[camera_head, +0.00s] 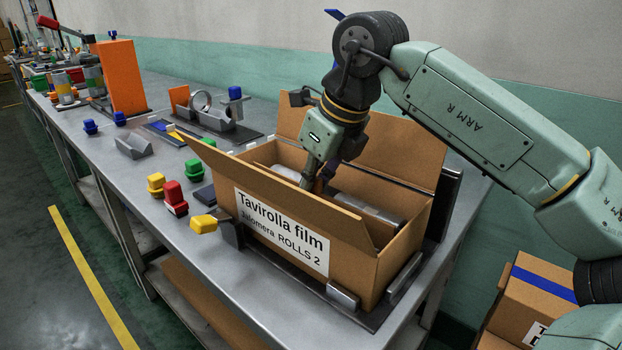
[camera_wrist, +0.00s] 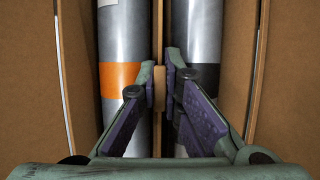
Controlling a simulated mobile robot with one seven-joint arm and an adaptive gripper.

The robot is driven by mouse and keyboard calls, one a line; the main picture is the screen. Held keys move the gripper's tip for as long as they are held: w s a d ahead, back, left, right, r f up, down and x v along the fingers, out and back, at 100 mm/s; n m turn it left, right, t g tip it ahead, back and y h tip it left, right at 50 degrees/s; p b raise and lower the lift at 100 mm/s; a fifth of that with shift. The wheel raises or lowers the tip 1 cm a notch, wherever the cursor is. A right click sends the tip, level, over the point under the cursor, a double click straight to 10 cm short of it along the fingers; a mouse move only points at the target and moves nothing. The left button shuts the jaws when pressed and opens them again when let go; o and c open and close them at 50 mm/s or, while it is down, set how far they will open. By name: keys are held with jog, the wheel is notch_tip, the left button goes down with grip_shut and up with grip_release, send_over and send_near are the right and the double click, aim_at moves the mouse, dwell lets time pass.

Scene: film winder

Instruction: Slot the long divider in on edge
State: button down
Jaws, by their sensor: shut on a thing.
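The open cardboard box (camera_head: 352,272) stands on the bench with its flaps raised. My gripper (camera_wrist: 161,88) reaches down into it; it also shows in the head view (camera_head: 314,182). The fingers are shut on the long divider (camera_wrist: 158,28), a thin brown strip seen on edge. The divider runs lengthwise between two silver film rolls. The left roll (camera_wrist: 121,35) has an orange band and the right roll (camera_wrist: 194,35) a dark band. In the head view the rolls (camera_head: 368,208) show partly. The divider's lower edge is hidden, so its depth cannot be told.
Grey corner stops (camera_head: 342,295) hold the box's base near the bench edge. Yellow (camera_head: 203,223) and red (camera_head: 175,198) knobbed pieces stand left of the box. A fixture with a ring (camera_head: 213,115) and an orange block (camera_head: 122,76) stand farther back. Another carton (camera_head: 538,295) is at lower right.

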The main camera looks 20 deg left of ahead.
jog(key=shift+f+b, duration=0.3)
jog(key=shift+f, duration=0.25)
jog(key=c, duration=1.7)
grip_release()
jog(key=shift+o, duration=0.5)
jog(key=o, duration=0.5)
jog(key=shift+r+p, duration=2.85)
jog(key=shift+r, duration=0.65)
